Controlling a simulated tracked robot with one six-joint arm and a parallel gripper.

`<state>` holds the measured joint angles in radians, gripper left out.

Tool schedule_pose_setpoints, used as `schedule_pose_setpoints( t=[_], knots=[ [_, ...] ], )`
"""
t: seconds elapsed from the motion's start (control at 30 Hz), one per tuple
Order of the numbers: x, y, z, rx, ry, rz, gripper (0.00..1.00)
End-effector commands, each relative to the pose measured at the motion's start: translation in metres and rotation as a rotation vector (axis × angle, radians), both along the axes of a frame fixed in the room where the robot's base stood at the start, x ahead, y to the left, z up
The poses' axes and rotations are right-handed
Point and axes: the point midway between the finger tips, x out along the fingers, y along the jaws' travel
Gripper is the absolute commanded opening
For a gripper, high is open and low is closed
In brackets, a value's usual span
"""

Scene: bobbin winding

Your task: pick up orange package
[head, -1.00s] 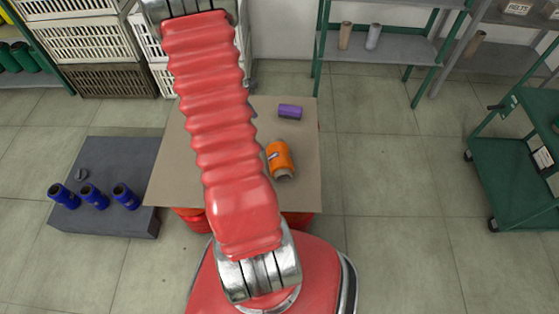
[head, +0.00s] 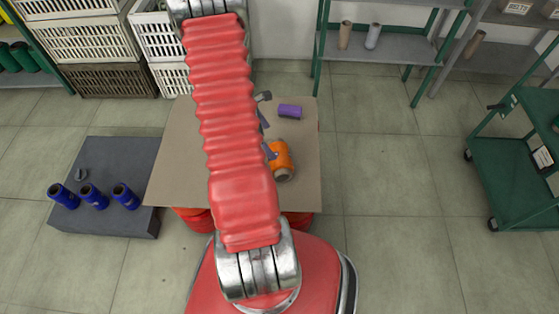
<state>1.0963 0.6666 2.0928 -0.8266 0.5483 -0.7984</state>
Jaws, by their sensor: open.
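The orange package (head: 283,162), a spool-like cylinder with a grey-brown end, lies on the tan board in the middle of the head view. My gripper (head: 268,138) is partly hidden behind my red arm. Grey parts of it show at the arm's right edge, and its jaws are open. One grey finger seems to be just at the left side of the package, covering a little of it; I cannot tell whether they touch. Nothing shows between the jaws.
A purple spool (head: 290,111) lies on the tan board (head: 304,194) above the package. Several blue spools stand on a dark grey platform (head: 95,222) at left. Crates and shelves line the back; a green cart (head: 508,180) stands at right. The floor between board and cart is clear.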

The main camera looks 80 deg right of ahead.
Motion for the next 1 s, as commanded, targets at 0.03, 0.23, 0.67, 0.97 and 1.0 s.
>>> schedule_pose_setpoints(
  t=[0.03, 0.23, 0.67, 0.97, 1.0],
  knots=[
    [-0.003, -0.001, -0.007, 0.002, 0.001, -0.002, 1.00],
    [-0.011, -0.005, -0.030, 0.002, 0.001, -0.001, 1.00],
    [-0.015, -0.007, -0.040, 0.000, -0.001, -0.001, 1.00],
    [-0.020, -0.009, -0.054, 0.002, 0.001, -0.001, 1.00],
    [-0.021, -0.010, -0.058, 0.003, 0.000, -0.002, 1.00]
  ],
)
